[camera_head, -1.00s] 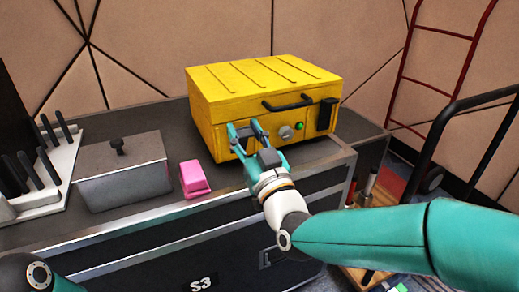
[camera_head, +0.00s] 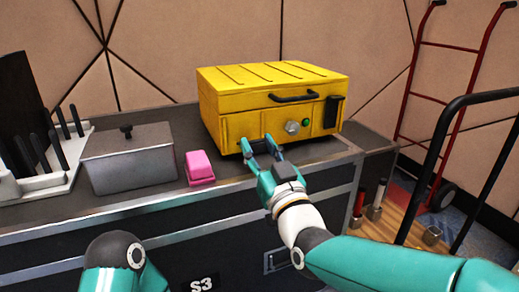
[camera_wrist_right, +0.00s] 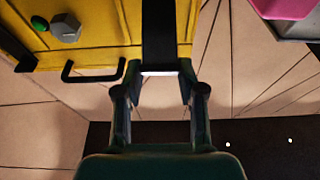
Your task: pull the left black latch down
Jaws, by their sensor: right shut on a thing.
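The yellow box (camera_head: 240,131) sits on the dark case top, its front facing me. The left black latch shows as a black strip (camera_wrist_right: 158,32) between the fingers in the right wrist view; in the head view it is largely hidden by the gripper. My right gripper (camera_head: 259,146) is at the lower left of the box front. In the right wrist view my right gripper (camera_wrist_right: 158,92) is shut on that latch. The right black latch (camera_head: 333,112) stands upright on the front. My left gripper is out of view; only part of its arm shows.
The box front has a black handle (camera_head: 294,97), a grey knob (camera_head: 292,127) and a green button (camera_head: 306,122). A pink block (camera_head: 200,167) and a lidded grey box (camera_head: 130,160) stand to the left. A red hand truck (camera_head: 448,120) is at right.

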